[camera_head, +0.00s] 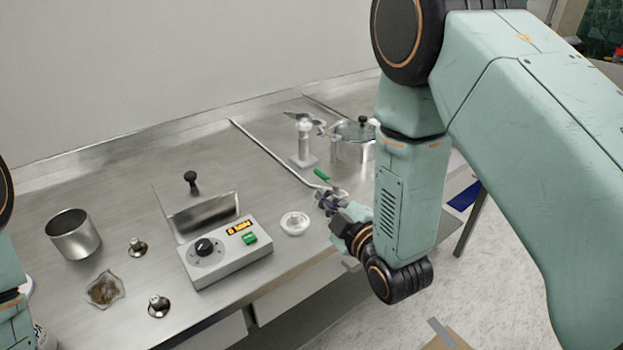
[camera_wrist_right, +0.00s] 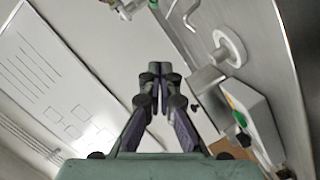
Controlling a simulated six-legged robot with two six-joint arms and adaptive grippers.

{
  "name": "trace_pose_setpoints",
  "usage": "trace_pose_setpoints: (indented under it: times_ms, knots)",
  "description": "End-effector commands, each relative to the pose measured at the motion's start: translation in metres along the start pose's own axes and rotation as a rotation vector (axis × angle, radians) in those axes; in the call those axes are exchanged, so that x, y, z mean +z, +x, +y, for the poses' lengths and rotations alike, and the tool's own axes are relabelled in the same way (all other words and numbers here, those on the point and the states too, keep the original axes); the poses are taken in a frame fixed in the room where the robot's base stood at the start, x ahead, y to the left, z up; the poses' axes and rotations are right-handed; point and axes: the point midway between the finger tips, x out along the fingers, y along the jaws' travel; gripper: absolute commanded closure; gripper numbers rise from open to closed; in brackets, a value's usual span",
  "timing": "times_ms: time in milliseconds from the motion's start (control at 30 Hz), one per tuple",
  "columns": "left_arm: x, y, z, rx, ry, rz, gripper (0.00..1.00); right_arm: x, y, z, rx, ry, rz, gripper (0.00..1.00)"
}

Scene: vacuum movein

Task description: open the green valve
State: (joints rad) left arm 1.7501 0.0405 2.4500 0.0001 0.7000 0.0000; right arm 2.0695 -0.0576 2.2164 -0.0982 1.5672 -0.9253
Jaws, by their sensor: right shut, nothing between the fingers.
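The green valve handle (camera_head: 321,174) is a small green lever near the end of a thin metal pipe on the steel counter. A green piece at the top edge of the right wrist view (camera_wrist_right: 153,4) looks like the same handle, partly cut off. My right gripper (camera_head: 322,196) is just in front of the handle and appears apart from it. In the right wrist view its fingers (camera_wrist_right: 155,76) are together with nothing between them. My left gripper is out of view; only part of my left arm shows at the left edge.
A white round dish-like piece (camera_head: 295,222) lies left of my right gripper. A control box (camera_head: 226,262) with a dial and green switch stands nearby. A lidded pot (camera_head: 353,150) and a metal stand (camera_head: 304,145) are behind. A steel cup (camera_head: 73,238) stands at left.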

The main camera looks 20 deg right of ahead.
Motion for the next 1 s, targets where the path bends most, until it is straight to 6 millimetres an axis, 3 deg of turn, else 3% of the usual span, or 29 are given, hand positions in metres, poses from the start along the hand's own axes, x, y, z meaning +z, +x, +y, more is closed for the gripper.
trace_pose_setpoints:
  times_ms: [567, 1000]
  knots:
    - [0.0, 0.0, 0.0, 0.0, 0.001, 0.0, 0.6, -0.001, 0.003, 0.004, 0.019, -0.058, 0.008, 1.0]
    - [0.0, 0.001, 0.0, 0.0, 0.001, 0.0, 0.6, -0.002, 0.072, 0.005, 0.019, -0.058, 0.011, 1.0]
